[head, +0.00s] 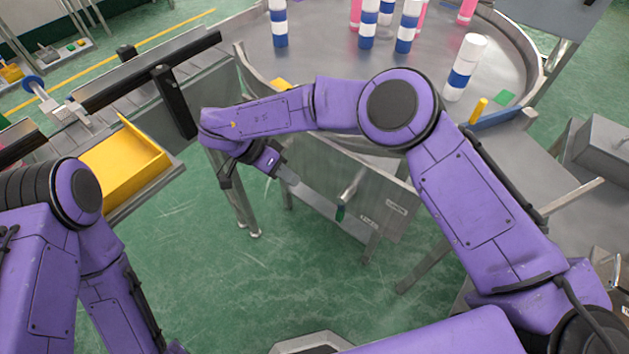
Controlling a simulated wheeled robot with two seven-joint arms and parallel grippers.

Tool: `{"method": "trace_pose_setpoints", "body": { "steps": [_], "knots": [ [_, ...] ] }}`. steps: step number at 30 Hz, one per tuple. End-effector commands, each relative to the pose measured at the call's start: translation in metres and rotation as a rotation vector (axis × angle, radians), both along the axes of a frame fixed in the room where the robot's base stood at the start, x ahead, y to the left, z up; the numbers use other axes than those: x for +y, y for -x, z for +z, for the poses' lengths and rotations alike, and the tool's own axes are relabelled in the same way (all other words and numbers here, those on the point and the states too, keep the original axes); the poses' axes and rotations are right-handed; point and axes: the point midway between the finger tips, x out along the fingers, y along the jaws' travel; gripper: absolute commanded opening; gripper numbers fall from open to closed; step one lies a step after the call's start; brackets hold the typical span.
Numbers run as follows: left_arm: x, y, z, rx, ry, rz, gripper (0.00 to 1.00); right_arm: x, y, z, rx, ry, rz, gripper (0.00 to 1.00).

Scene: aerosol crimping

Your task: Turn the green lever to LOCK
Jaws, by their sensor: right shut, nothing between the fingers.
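The green lever (340,213) is on a grey metal panel below the round table, near the picture's middle. It shows as a metal rod with a green tip pointing down. Two small labels are on the panel to the right of the tip; their words are too small to read. My right gripper (288,175) is left of the lever, apart from it, shut and empty. My right forearm passes above the panel and hides part of its upper edge. My left arm is at the lower left, and its gripper is not in view.
A round metal table (300,60) holds several white-and-blue cans and pink ones at the back. A yellow tray (120,165) and a dark conveyor rail (150,72) are on the left. The green floor in front of the panel is clear.

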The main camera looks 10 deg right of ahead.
Motion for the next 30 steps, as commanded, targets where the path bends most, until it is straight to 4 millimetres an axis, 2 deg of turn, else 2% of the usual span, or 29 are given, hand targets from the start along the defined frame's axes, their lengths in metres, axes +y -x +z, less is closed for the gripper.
{"method": "trace_pose_setpoints", "body": {
  "steps": [5,14,16,21,30],
  "knots": [
    [0.0,0.001,0.007,0.002,0.0,0.0,0.45,-0.024,0.006,-0.022,0.007,0.001,-0.011,0.0],
    [0.0,0.0,0.021,0.001,0.0,0.0,0.45,-0.063,0.016,-0.075,0.005,0.001,-0.012,0.0],
    [0.0,0.0,0.03,0.002,0.0,0.0,0.45,-0.071,0.024,-0.072,0.003,0.001,-0.01,0.0],
    [0.0,0.0,0.038,0.001,0.0,0.0,0.45,-0.083,0.041,-0.074,0.001,0.001,-0.008,0.0],
    [0.0,0.0,0.038,0.001,0.0,0.0,0.45,-0.086,0.046,-0.077,0.0,0.002,-0.008,0.0]
  ]
}}
